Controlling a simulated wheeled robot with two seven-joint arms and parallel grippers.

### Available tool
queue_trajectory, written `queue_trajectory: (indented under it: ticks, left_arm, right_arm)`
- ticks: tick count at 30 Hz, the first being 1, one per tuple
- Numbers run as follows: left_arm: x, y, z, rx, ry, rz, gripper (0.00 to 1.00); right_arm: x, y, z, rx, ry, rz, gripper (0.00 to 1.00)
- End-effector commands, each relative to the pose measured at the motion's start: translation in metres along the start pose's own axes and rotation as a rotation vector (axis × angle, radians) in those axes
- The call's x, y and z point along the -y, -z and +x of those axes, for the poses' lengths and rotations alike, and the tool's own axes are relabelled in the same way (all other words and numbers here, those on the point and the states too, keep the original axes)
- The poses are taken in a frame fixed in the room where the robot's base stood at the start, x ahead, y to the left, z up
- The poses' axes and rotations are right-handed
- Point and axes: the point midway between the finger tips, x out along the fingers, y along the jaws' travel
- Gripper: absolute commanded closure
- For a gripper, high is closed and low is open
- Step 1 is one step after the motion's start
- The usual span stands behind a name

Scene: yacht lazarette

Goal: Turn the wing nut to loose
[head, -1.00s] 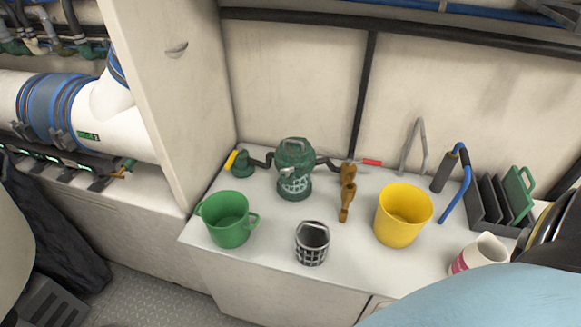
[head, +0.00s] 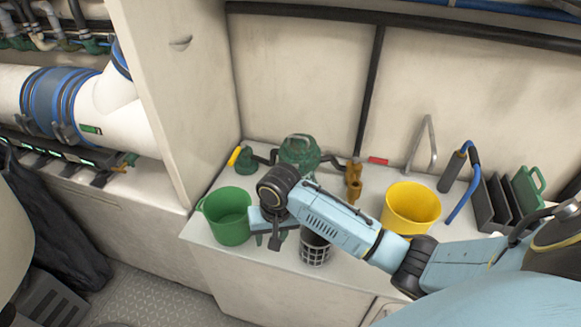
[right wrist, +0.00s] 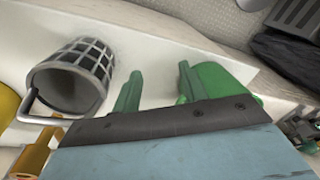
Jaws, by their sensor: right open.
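The green strainer housing (head: 299,151) stands at the back of the white counter, partly hidden behind my right arm. A green bail-like piece shows on its lid; I cannot make out a separate wing nut. My right gripper (head: 267,241) points down in front of the strainer, between the green bucket and the basket, and is apart from the strainer. In the right wrist view its two fingers (right wrist: 160,88) are spread with nothing between them. My left gripper is not in view.
The green bucket (head: 228,218) stands left of the gripper; the mesh basket (head: 315,250) stands right of it. A brass valve (head: 354,180), a yellow bucket (head: 410,210) and a dark rack (head: 497,205) stand further right. A wall panel (head: 165,90) bounds the left.

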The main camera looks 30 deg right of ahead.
Motion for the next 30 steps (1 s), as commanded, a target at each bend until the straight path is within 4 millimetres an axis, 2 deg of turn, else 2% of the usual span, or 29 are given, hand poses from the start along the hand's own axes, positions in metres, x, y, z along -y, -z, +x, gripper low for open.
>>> queue_trajectory:
  ticks: [1, 5, 9, 12, 15, 18, 20, 23, 26, 30]
  left_arm:
    - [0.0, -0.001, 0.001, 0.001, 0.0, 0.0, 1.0]
    - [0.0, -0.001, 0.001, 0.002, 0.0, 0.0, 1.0]
    - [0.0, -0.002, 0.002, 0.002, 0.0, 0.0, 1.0]
    - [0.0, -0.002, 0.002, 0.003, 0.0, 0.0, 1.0]
    - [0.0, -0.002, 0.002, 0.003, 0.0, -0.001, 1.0]
    - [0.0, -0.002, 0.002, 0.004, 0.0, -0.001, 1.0]
    - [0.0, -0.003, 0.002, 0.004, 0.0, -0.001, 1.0]
    - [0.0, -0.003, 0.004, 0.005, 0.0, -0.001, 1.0]
    - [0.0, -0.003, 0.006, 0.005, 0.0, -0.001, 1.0]
    - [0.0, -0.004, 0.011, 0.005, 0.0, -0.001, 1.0]
  right_arm:
    - [-0.003, 0.028, -0.016, -0.002, -0.026, 0.07, 0.57]
    - [-0.016, 0.084, -0.055, 0.012, -0.082, 0.286, 0.57]
    - [-0.036, 0.135, -0.108, 0.014, -0.126, 0.538, 0.57]
    - [-0.049, 0.16, -0.143, 0.014, -0.141, 0.696, 0.57]
    - [-0.06, 0.176, -0.171, 0.015, -0.147, 0.815, 0.57]
    - [-0.066, 0.185, -0.187, 0.017, -0.147, 0.887, 0.57]
    - [-0.068, 0.187, -0.191, 0.019, -0.148, 0.91, 0.57]
    - [-0.07, 0.187, -0.187, 0.019, -0.149, 0.924, 0.57]
    - [-0.072, 0.186, -0.173, 0.021, -0.15, 0.923, 0.57]
    - [-0.075, 0.183, -0.144, 0.02, -0.15, 0.921, 0.57]
